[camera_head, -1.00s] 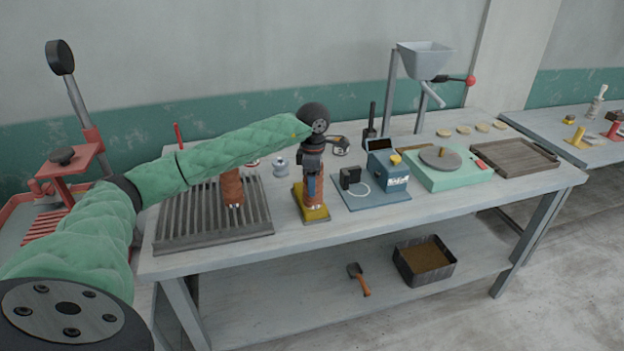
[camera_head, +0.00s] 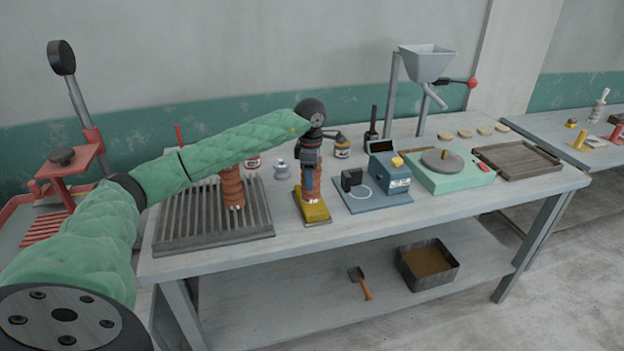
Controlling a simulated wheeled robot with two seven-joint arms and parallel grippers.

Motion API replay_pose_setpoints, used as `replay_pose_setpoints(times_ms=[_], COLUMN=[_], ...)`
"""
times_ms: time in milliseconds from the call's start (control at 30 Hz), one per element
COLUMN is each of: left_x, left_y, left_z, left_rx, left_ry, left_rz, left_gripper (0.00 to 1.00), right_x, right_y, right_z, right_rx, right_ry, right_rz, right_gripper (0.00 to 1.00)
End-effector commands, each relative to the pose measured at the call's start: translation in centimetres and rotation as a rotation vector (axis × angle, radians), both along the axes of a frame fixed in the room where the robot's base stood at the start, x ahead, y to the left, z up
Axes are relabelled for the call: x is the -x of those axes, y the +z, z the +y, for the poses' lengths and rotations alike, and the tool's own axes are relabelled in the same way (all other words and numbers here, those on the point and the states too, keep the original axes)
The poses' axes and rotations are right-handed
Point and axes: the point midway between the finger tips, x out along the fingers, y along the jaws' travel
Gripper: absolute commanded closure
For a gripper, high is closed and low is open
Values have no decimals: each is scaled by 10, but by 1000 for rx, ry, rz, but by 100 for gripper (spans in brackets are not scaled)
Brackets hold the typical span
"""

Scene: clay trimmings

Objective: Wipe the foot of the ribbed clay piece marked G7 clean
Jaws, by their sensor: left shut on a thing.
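My left gripper (camera_head: 308,160) comes down from the dark wrist and is shut on a reddish-brown clay piece (camera_head: 310,182). The piece is upright, with its foot at the yellow pad (camera_head: 315,215) on the table. I cannot tell whether the foot touches the pad or hovers just above it. The fingers hide much of the piece, and no G7 mark is readable. Another reddish-brown ribbed clay piece (camera_head: 232,188) stands on the slatted grey rack (camera_head: 170,232) to the left, with small pale marks near its foot. My right gripper is not in view.
Right of the pad stands a blue device (camera_head: 388,178), then a green turntable unit (camera_head: 455,178) and a wooden tray (camera_head: 518,159). A hopper (camera_head: 426,62) rises at the back. The table's front strip is clear.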

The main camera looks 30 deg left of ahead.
Motion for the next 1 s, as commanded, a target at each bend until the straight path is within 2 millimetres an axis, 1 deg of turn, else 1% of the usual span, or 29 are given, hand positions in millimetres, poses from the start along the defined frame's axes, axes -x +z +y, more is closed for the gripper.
replay_pose_setpoints(times_ms=[700, 1000], left_x=[-22, -26], left_y=[0, -2], left_z=[25, 31], left_rx=[0, 0], left_ry=[1, 1], left_rz=[-2, -1], left_gripper=[88, 88], right_x=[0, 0], right_y=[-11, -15], right_z=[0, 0], right_rx=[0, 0], right_ry=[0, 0], right_rz=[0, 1], right_gripper=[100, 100])
